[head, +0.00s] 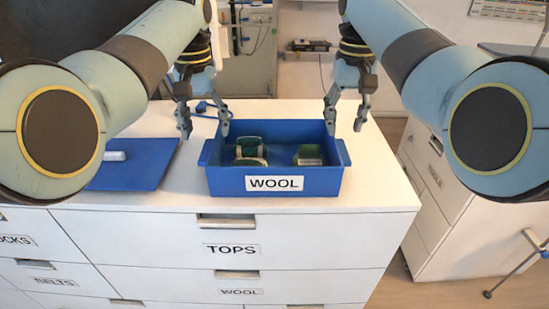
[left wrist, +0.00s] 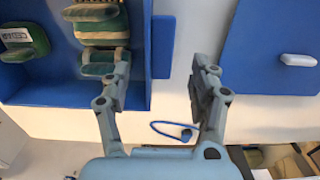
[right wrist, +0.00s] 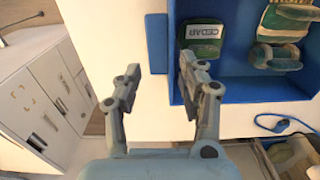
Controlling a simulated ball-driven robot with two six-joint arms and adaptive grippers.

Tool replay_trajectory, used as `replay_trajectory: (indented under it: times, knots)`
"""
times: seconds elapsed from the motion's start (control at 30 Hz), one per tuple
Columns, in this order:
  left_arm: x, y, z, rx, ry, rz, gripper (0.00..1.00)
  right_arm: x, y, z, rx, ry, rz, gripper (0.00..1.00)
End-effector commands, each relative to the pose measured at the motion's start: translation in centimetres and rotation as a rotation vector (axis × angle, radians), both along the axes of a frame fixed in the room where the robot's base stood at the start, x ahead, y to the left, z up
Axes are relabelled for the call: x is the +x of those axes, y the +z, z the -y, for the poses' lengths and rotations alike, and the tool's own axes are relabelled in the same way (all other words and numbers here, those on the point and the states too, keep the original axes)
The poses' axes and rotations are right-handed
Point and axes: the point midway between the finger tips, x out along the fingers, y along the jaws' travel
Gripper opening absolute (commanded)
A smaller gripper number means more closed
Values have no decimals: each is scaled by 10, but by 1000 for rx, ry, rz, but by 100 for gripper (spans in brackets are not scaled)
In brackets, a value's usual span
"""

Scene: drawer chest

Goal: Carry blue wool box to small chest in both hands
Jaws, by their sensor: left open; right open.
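The blue box (head: 226,182) labelled WOOL stands upright on the white chest top, with a lug on each short side. It holds green and wooden items, one marked CEDAR in the right wrist view (right wrist: 203,36). My left gripper (head: 206,127) is open above the box's left lug, its fingers on either side of it; the left wrist view shows that lug (left wrist: 162,47) ahead of the gap. My right gripper (head: 344,125) is open above the right lug, also seen in the right wrist view (right wrist: 157,42). Neither gripper visibly grips the box.
A blue lid (head: 135,166) with a white handle lies left of the box. A blue looped item (head: 203,106) lies behind it. The wide chest (head: 330,228) has labelled drawers. A lower white cabinet (head: 437,185) stands at the right, with floor between. A thin stand (head: 510,273) is at far right.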

Motion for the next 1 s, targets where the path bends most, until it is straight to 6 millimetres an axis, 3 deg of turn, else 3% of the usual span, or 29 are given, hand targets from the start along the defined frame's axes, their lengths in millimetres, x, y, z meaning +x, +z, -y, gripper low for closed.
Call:
replay_trajectory:
  times: [0.1, 0.33, 0.5, 0.8, 1.0]
  knots:
    - [-1, -24, 0, 0, 0, -4, 62, -1, -24, 0, 0, 0, -4, 40]
    - [0, -57, 0, 0, 0, -2, 62, 0, -57, 0, 0, -1, -2, 40]
    - [0, -68, 0, 0, 1, 0, 62, 0, -68, 0, 0, -1, 0, 40]
    - [0, -70, 0, 0, 1, 1, 62, 0, -70, 0, 0, -1, 1, 40]
    - [0, -70, 0, 0, 1, 0, 38, 0, -70, 0, 0, -1, 1, 17]
